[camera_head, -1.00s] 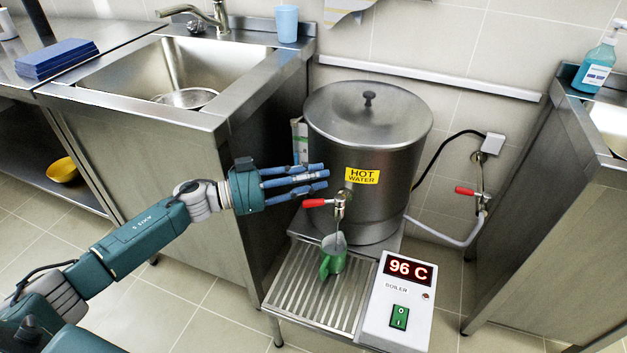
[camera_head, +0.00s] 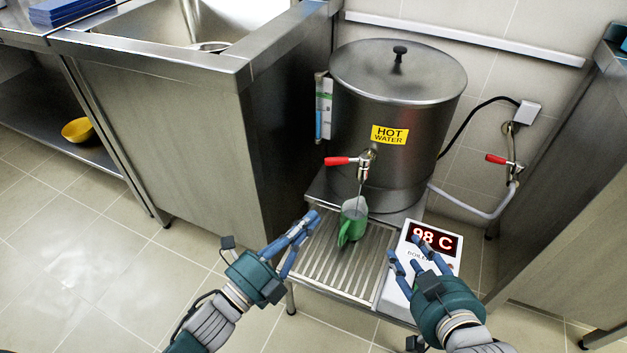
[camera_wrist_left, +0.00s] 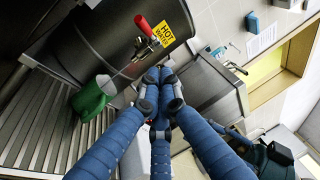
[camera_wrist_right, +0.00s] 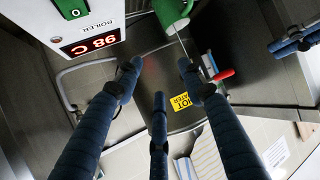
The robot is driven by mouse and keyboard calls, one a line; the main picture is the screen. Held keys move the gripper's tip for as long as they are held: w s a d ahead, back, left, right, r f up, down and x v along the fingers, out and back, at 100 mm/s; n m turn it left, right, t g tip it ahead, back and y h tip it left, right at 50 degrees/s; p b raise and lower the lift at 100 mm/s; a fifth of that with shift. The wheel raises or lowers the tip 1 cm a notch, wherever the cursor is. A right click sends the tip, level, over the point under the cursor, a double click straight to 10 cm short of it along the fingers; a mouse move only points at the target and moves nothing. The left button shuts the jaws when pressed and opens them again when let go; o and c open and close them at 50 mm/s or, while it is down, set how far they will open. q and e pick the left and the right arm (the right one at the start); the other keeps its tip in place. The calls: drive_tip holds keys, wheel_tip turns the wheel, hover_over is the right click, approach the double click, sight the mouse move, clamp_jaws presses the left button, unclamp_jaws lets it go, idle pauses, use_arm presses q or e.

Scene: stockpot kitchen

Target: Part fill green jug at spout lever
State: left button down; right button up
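The green jug (camera_head: 350,228) stands on the slatted drip tray (camera_head: 325,258) under the boiler's tap. A thin stream runs from the tap into it. The red spout lever (camera_head: 338,161) points left in the head view. The jug also shows in the left wrist view (camera_wrist_left: 88,102), as does the lever (camera_wrist_left: 143,25). My right gripper (camera_head: 408,255) is open and empty over the boiler's control box, fingers spread. The water level is hidden.
The steel boiler (camera_head: 355,105) carries a yellow hot-water label. The control box (camera_head: 448,256) reads 98 C. A second red-handled valve (camera_head: 497,159) is on the wall pipe. The sink cabinet (camera_head: 180,130) closes off the left. Open floor lies in front.

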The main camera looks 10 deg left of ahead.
use_arm(q)
drive_tip(key=b, duration=0.2)
approach(345, 162)
drive_tip(key=w+d, duration=0.3)
drive_tip(key=shift+w+d+r, duration=0.2)
drive_tip(key=shift+w+r, duration=0.15)
drive_tip(key=shift+w, duration=0.15)
use_arm(e)
drive_tip(key=w+a+r+t+y, duration=0.1)
drive_tip(key=r+t, duration=0.2)
drive_tip(key=r, duration=0.4)
drive_tip(key=w+a+r+t+y, duration=0.1)
drive_tip(key=w+a+r+t, duration=0.1)
drive_tip(key=r+t, duration=0.2)
drive_tip(key=shift+w+r, duration=0.25)
drive_tip(key=shift+r, duration=1.35)
use_arm(q)
drive_tip(key=shift+w+a+m+g+h, duration=0.3)
drive_tip(key=shift+m+g+h, duration=0.1)
drive_tip(key=shift+m+h, duration=0.15)
use_arm(e)
drive_tip(key=shift+d+f, duration=0.15)
drive_tip(key=shift+f, duration=0.15)
